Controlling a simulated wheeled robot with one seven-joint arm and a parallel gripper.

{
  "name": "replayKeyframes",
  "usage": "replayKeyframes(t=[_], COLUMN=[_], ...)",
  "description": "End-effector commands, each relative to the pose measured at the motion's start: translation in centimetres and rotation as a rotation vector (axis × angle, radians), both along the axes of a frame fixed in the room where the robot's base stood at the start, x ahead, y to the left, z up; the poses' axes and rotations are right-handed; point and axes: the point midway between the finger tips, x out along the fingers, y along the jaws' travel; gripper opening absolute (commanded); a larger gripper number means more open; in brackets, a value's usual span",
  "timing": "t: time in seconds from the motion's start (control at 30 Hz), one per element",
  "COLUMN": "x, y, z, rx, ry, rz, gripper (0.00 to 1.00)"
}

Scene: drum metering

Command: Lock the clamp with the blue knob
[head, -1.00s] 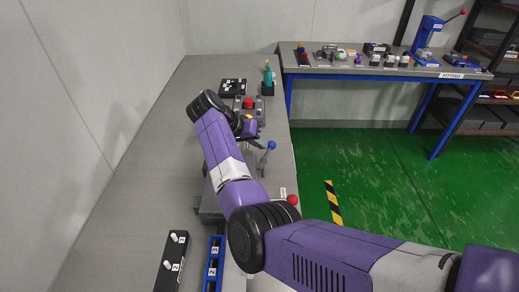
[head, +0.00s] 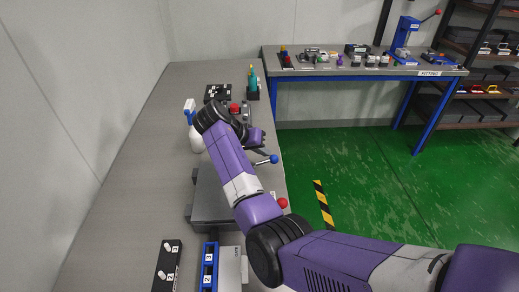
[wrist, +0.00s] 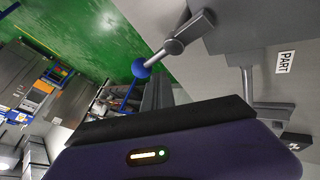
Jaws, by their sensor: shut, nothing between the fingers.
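The blue knob (head: 274,159) is a ball on the end of a grey clamp lever in the head view, at the right edge of the bench. The lever lies low, nearly level, pointing right. In the wrist view the blue knob (wrist: 140,69) is left of centre, and its lever runs up and right to a grey pivot (wrist: 205,20). My gripper (wrist: 157,95) is shut and empty, its fingertips close beside the knob and lever; I cannot tell whether they touch. My arm hides much of the clamp's base in the head view.
A red knob (head: 282,203) sits nearer on the same bench edge. A white spray bottle (head: 196,140) stands left of my wrist. A black block (head: 167,268) and a blue rack (head: 209,266) are at the near end. The bench's left side is clear.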

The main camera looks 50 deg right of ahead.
Motion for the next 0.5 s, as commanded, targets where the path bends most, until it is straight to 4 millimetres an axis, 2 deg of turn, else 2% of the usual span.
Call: replayKeyframes(t=[0.2, 0.5], x=[-0.6, -1.2], y=[0.0, 0.1], z=[-0.1, 0.0], rx=[0.001, 0.001], ry=[-0.001, 0.000], rz=[-0.141, -0.233], gripper=[0.00, 0.00])
